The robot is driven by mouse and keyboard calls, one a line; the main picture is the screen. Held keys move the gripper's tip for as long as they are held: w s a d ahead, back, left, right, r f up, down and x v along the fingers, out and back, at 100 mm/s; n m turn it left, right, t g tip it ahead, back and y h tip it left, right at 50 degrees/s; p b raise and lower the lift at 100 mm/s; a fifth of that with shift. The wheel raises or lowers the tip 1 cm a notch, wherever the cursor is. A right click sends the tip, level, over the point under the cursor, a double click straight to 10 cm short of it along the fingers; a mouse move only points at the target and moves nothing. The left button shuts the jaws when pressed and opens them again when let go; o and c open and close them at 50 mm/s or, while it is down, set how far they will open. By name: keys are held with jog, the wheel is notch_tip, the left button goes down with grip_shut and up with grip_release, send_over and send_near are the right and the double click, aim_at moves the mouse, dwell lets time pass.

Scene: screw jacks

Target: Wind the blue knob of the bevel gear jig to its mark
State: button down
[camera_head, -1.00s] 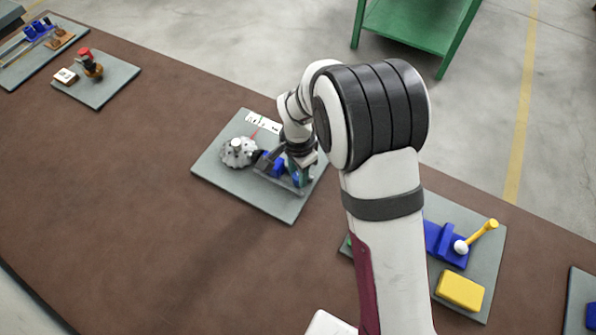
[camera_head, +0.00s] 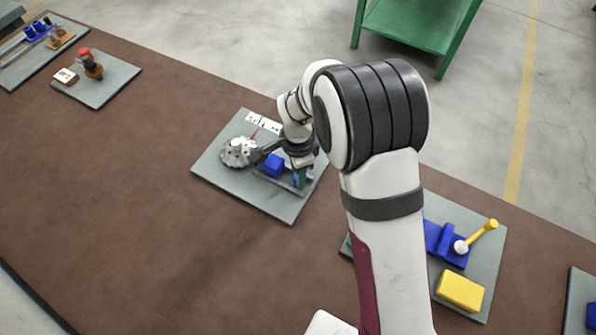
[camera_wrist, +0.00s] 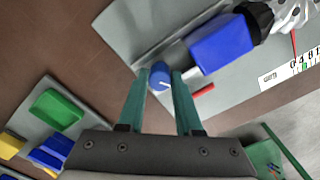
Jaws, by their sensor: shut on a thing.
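The bevel gear jig sits on a grey plate (camera_head: 222,172) in the head view. Its toothed grey gear (camera_head: 238,152) is at the left, with a blue block (camera_head: 272,166) beside it. In the wrist view the round blue knob (camera_wrist: 160,76) carries a white line on its face. My gripper (camera_wrist: 160,84) has its two teal fingers on either side of the knob, shut on it. In the head view my gripper (camera_head: 299,178) is at the jig's right end, where the arm hides the knob. A red strip (camera_wrist: 203,89) lies beside the right finger.
A white numbered scale (camera_head: 263,122) with a red pointer (camera_head: 254,134) is at the plate's back edge. A plate with a yellow block (camera_head: 460,291) and a yellow-handled blue device stands at right. A red-topped device (camera_head: 90,66) stands far left. The brown table between is clear.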

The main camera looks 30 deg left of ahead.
jog(key=c, duration=0.6)
grip_release()
notch_tip(320, 180, up, 16)
jog(key=shift+f, duration=0.1)
jog(key=s+d+r+n+y, duration=0.1)
jog(key=s+d+r, duration=0.25)
jog(key=d, duration=0.65)
jog(key=s+d+r, duration=0.2)
jog(key=s+d, duration=0.3)
jog(key=d, duration=0.6)
jog(key=shift+n+y, duration=0.4)
jog(key=shift+n, duration=0.4)
jog(key=s+d+f, duration=0.1)
jog(key=s, duration=0.2)
jog(key=s+d+f, duration=0.1)
jog(key=s+d, duration=0.2)
jog(key=s, duration=0.2)
jog(key=shift+s+d+f, duration=0.2)
jog(key=shift+s+f, duration=0.15)
jog(key=shift+f, duration=0.05)
